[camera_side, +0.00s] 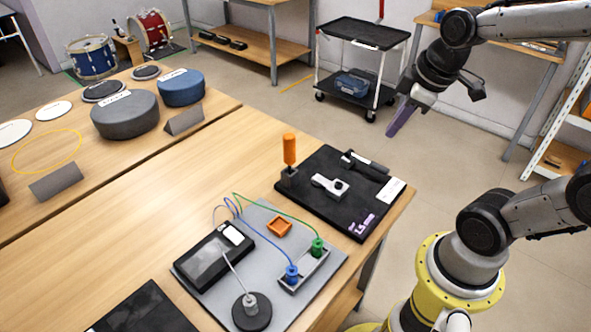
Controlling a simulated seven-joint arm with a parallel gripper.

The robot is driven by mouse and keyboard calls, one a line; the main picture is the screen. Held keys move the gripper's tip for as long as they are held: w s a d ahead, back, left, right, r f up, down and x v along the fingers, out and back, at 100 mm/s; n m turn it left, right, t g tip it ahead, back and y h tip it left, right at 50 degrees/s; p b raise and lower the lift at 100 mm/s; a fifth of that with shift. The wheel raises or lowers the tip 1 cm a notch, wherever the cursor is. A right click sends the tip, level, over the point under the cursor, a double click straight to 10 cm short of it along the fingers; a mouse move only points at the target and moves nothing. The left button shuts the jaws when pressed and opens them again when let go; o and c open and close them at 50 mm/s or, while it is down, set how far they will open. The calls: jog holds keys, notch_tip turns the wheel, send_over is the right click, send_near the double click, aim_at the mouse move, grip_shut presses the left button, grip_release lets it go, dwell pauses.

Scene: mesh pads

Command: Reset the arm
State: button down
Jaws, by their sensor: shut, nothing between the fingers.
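My gripper (400,122) is raised in the upper right, in the air beyond the right edge of the table. Its purple fingers point down and left. They look shut with nothing between them. Nothing touches the gripper. My arm reaches in from the right side of the picture.
On the wooden table (110,225) lie a black board (362,218) with an orange-handled tool (290,150), and a grey mat (330,257) with a meter (205,262) and blue and green plugs. Round pads (125,113) are at the left. A cart (360,33) stands behind.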

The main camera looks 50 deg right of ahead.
jog(key=s+a+r+m+t, duration=0.1)
jog(key=s+a+m, duration=0.3)
jog(key=s+a, duration=0.2)
jog(key=shift+a+r+t+y, duration=0.15)
jog(key=shift+r+t+y, duration=0.15)
jog(key=shift+y, duration=0.1)
dwell(0.7)
